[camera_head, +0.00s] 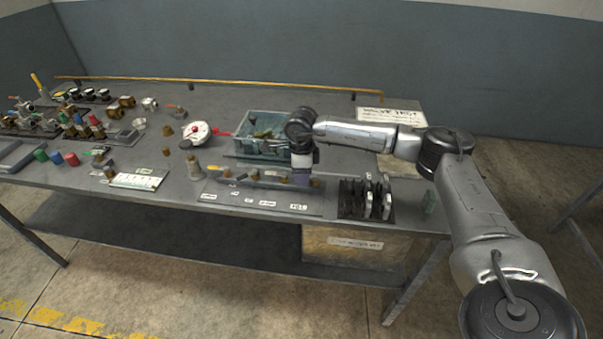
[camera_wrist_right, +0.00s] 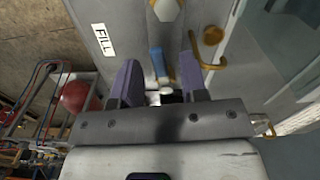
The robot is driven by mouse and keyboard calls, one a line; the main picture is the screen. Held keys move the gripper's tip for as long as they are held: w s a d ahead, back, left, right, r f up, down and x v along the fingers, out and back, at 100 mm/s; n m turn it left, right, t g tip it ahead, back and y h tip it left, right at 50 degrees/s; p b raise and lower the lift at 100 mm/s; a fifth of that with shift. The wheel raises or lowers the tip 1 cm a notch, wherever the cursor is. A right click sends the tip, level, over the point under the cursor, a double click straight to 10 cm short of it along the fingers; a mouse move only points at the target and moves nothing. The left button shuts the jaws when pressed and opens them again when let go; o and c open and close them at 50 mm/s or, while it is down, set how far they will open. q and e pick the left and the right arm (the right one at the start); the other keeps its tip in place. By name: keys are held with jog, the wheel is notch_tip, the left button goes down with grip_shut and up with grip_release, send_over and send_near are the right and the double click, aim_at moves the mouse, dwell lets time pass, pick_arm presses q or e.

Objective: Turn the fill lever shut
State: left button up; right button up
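My right gripper (camera_head: 302,176) is over the right end of a labelled valve board (camera_head: 268,199) on the bench. In the right wrist view my gripper's two purple fingers (camera_wrist_right: 157,80) are apart. A blue lever handle (camera_wrist_right: 158,62) lies between them, with a visible gap on each side. A brass and light metal fitting is partly seen near the lever's base, close to the gripper body. A white label reading FILL (camera_wrist_right: 103,40) is left of the fingers. In the head view the lever is hidden by my gripper. My left gripper is not in view.
A teal bin (camera_head: 242,147) stands behind the board. A black rack with upright plates (camera_head: 368,197) is right of it. A white-faced gauge (camera_head: 198,132), a grey-brown fitting (camera_head: 194,167) and several valves are to the left.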

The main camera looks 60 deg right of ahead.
jog(key=shift+c, duration=0.3)
jog(key=shift+c, duration=0.8)
grip_shut()
jog(key=shift+d+r+m+p, duration=0.1)
jog(key=shift+r+m+p, duration=0.25)
jog(key=shift+p, duration=0.45)
jog(key=shift+w+d+f+m+p, duration=0.15)
jog(key=shift+f+m+p, duration=0.15)
jog(key=shift+m+p, duration=0.35)
jog(key=shift+o, duration=1.1)
grip_release()
